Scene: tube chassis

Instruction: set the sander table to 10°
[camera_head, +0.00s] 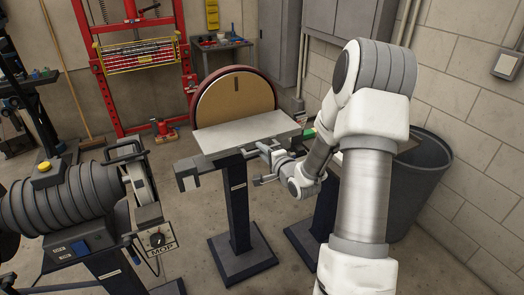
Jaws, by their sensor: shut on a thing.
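The disc sander (236,97) stands in the middle of the view, with a round tan disc in a dark red rim. Its pale flat sander table (222,133) sticks out in front of the disc, above a dark pedestal (238,205). My gripper (262,164) is at the right front underside of the table, reaching in from the right. It is shut on a small part there, which is too small and too covered to make out clearly. No angle scale can be read from here.
A large grey machine (85,195) with a control box is at the left front. A dark bin (420,170) stands at the right by the block wall. A red press frame (120,60) and a tool cart (222,45) are behind. Floor shows between the pedestals.

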